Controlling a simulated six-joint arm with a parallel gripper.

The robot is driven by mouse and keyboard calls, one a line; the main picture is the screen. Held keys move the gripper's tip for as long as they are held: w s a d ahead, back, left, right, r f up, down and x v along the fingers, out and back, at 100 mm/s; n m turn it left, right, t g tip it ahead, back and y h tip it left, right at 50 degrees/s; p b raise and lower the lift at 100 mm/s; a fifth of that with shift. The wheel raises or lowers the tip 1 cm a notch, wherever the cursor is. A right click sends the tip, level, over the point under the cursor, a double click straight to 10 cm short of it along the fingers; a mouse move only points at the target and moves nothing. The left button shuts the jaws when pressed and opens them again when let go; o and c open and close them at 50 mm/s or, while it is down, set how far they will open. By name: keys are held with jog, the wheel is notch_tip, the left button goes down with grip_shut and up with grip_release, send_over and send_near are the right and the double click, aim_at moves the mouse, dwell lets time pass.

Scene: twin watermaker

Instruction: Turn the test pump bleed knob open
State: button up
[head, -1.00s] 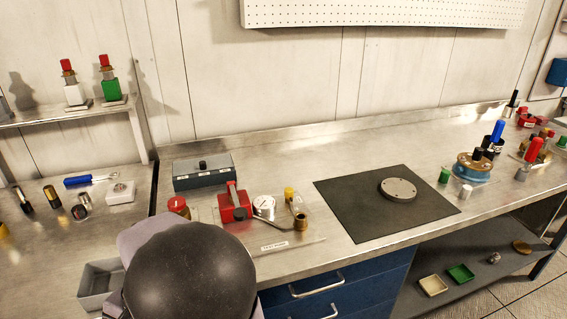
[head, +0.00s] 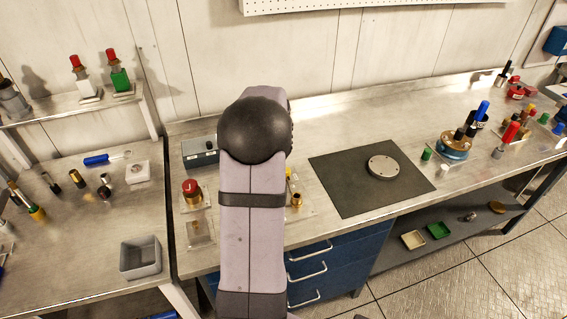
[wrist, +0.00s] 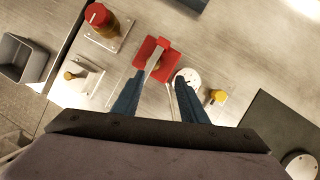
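The test pump is a red block with a lever (wrist: 150,62), seen in the wrist view below my gripper. A round white gauge (wrist: 189,77) sits right of it. A small yellow knob (wrist: 217,97), which looks like the bleed knob, is right of the gauge, outside my right finger. My gripper (wrist: 160,76) has its two blue fingers spread apart, with the pump's lever between them in the picture; contact cannot be told. In the head view my arm hides the pump and gripper; a brass fitting (head: 297,200) shows at the arm's right edge.
A red-topped valve (wrist: 102,20) and a plate with a small brass piece (wrist: 74,76) stand left of the pump. A grey bin (head: 141,257) is on the left bench. A dark mat (head: 352,190) with a grey disc (head: 383,167) lies right.

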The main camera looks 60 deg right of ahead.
jog(key=s+d+m+g+h, duration=0.15)
jog(key=s+d+m, duration=0.25)
jog(key=s+d, duration=0.55)
jog(key=shift+h, duration=0.35)
jog(key=shift+w+p+x, duration=0.15)
jog(key=shift+p+x, duration=0.3)
jog(key=shift+x, duration=0.95)
jog(key=shift+w+p+x, duration=0.2)
jog(key=shift+p+x, duration=0.25)
jog(key=shift+x, duration=0.95)
jog(key=shift+w+p+x, duration=0.15)
jog(key=shift+p+x, duration=0.3)
jog(key=shift+x, duration=0.95)
jog(key=shift+r, duration=0.1)
jog(key=shift+c, duration=0.3)
grip_shut()
